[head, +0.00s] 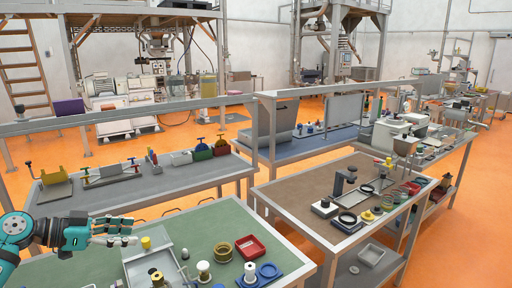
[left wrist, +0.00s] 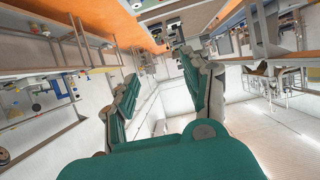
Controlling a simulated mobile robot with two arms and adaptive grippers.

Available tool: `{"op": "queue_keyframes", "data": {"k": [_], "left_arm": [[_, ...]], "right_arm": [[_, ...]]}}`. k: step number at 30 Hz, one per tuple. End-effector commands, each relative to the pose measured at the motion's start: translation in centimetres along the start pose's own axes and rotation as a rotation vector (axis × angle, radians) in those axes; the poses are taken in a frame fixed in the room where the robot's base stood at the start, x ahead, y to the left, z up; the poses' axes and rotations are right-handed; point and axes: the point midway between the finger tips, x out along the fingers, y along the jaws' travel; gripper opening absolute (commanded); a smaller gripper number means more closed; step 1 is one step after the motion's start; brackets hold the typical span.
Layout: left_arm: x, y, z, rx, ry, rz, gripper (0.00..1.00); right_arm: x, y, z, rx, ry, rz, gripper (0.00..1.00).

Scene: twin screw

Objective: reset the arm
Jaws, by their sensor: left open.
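My left gripper (head: 130,231) reaches in from the left over the green-topped table (head: 190,225), its fingers pointing right. In the left wrist view the same gripper (left wrist: 160,70) shows two teal and grey fingers spread apart, with nothing between them. Near its fingertips in the head view is a small yellow-capped piece (head: 146,243) by a grey metal plate (head: 160,262). I cannot tell whether the fingers touch it. My right gripper is not in view.
Behind stands a grey bench (head: 110,195). A brown-topped table (head: 300,205) with dark parts is at right.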

Motion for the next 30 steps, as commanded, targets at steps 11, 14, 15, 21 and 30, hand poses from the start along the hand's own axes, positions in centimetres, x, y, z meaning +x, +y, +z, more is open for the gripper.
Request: {"op": "queue_keyframes", "data": {"k": [11,14,15,21,30], "left_arm": [[3.1,2.9,4.3,-0.031,-0.105,0.030,0.49],[4.4,4.2,6.2,-0.043,-0.150,0.040,0.49],[4.9,4.9,7.1,-0.050,-0.171,0.043,0.49],[8.0,9.6,12.7,-0.091,-0.305,0.059,0.49],[10.4,23.9,24.4,-0.246,-0.615,-0.067,0.49]], "right_arm": [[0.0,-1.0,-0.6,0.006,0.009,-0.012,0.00],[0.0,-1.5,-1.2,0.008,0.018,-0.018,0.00],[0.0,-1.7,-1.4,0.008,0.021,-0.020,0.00],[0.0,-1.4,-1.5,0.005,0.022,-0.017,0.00],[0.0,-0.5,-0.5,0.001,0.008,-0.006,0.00]]}}
